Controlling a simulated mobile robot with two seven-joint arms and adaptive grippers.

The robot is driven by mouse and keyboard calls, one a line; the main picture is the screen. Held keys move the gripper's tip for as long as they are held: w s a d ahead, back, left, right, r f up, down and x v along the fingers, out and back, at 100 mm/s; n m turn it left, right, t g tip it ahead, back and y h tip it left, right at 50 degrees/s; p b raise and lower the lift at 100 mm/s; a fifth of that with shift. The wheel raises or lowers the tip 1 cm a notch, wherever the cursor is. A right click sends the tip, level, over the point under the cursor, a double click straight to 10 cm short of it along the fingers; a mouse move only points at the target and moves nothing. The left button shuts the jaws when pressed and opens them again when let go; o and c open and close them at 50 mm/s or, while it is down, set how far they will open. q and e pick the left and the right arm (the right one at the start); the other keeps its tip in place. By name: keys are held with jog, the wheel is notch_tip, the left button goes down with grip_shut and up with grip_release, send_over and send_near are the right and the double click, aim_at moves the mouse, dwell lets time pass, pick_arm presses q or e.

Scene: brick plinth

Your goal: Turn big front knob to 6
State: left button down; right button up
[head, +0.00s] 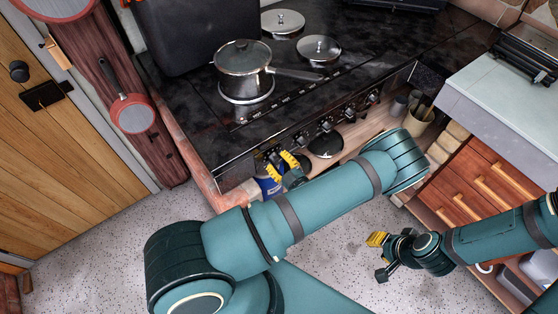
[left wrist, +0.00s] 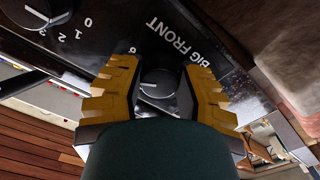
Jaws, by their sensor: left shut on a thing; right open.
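The big front knob (left wrist: 158,83) is a round dark grey knob on the black stove panel, beside the white words BIG FRONT. My left gripper (left wrist: 158,93) is shut on it, with a yellow-padded finger on either side. A pale pointer line shows on the knob; a single digit near the left finger is too small to read surely. In the head view my left gripper (head: 283,165) is at the near left end of the stove front and hides this knob. My right gripper (head: 379,256) is open and empty above the floor at the right.
The black stove (head: 200,112) bears a lidded pot (head: 242,58) on a left burner. More knobs (head: 327,124) run along its front; a neighbouring knob (left wrist: 46,12) has several numbers. A drawer cabinet (head: 470,183) stands right. The speckled floor (head: 120,240) is clear.

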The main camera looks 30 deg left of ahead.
pick_arm(q)
jog(key=m, duration=0.5)
jog(key=shift+a+m, duration=0.1)
jog(key=shift+m, duration=0.3)
dwell(0.4)
jog(key=c, duration=0.5)
grip_release()
jog(key=shift+s, duration=0.1)
jog(key=v, duration=1.2)
